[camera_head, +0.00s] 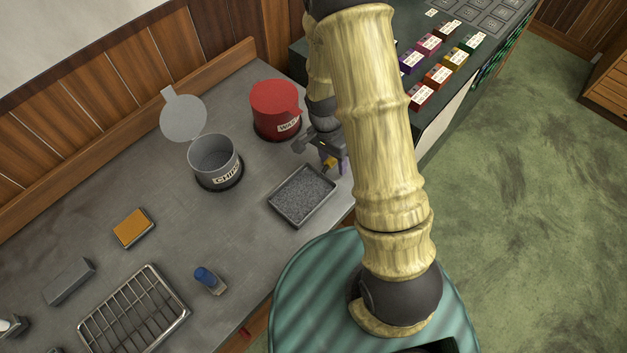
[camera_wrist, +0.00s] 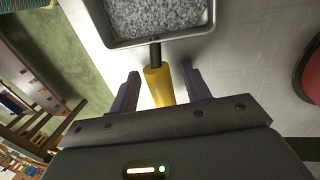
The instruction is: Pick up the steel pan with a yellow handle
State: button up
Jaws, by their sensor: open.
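The steel pan (camera_head: 302,195) is a shallow rectangular tray filled with grey speckled grains, lying on the counter near its front edge. Its yellow handle (camera_head: 329,163) points away towards my gripper (camera_head: 334,165). In the wrist view the pan (camera_wrist: 160,40) is at the top, and the yellow handle (camera_wrist: 159,86), joined by a dark neck, runs down between the two fingers. My gripper (camera_wrist: 160,88) is open, with one finger on each side of the handle and a visible gap on both sides. The handle's near end is hidden by the gripper body.
A red lidded tin (camera_head: 275,108) stands close to my gripper. An open grey tin (camera_head: 215,160) labelled chips, an orange-topped block (camera_head: 133,228), a wire rack (camera_head: 134,312) and a blue-capped bottle (camera_head: 209,280) are on the counter.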

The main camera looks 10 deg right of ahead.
jog(key=shift+c, duration=0.5)
grip_shut()
jog(key=shift+r, duration=0.1)
notch_tip(320, 180, up, 10)
jog(key=shift+f+b, duration=0.1)
jog(key=shift+b, duration=0.25)
jog(key=shift+a, duration=0.15)
